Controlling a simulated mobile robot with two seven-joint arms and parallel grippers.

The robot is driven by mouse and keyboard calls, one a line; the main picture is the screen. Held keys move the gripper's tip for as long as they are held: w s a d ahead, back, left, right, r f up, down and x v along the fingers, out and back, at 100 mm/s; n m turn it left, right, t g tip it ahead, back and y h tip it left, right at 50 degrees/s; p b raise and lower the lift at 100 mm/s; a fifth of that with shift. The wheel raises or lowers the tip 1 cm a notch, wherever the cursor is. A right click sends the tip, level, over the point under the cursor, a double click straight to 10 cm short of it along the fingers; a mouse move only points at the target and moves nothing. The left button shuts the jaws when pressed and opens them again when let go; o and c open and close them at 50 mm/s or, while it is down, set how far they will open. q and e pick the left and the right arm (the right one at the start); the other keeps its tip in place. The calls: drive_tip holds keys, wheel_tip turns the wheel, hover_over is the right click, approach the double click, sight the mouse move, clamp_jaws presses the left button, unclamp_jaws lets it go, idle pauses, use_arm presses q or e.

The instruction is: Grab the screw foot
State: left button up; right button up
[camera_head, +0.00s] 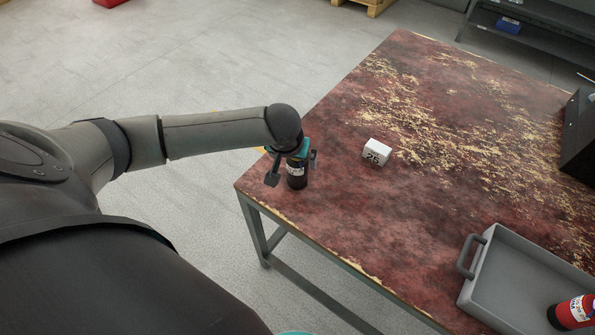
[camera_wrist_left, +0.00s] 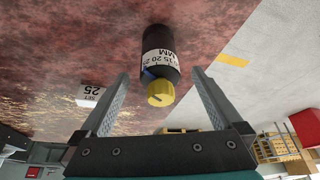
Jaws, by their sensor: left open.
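A black cylinder (camera_head: 297,180) with a white label stands near the left corner of the table; I take it to be the screw foot. In the left wrist view the black cylinder (camera_wrist_left: 160,68) shows a yellow slotted end and label marks ending in MM. My left gripper (camera_head: 293,168) is open at the cylinder, one finger on each side, and hides its top in the head view. In the wrist view the open left gripper (camera_wrist_left: 161,74) shows gaps between both fingers and the cylinder. My right gripper is not in view.
A white block (camera_head: 376,151) marked 25 stands to the right on the worn red table (camera_head: 350,215). A grey tray (camera_head: 515,262) holds a red cylinder (camera_head: 574,312) at lower right. A dark box (camera_head: 580,140) stands at the right edge. The table edge is close to the cylinder.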

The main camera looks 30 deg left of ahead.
sight(297, 178)
use_arm(q)
drive_tip(key=shift+w+b+x, duration=0.1)
drive_tip(key=shift+b+x, duration=0.4)
drive_tip(key=shift+x, duration=0.8)
drive_tip(key=shift+w+b+x, duration=0.15)
drive_tip(key=shift+b+x, duration=0.35)
drive_tip(key=shift+x, duration=0.75)
drive_tip(key=shift+r, duration=0.1)
drive_tip(key=shift+c, duration=0.2)
drive_tip(key=c, duration=1.4)
drive_tip(key=shift+r, duration=0.1)
drive_tip(key=shift+c, duration=0.2)
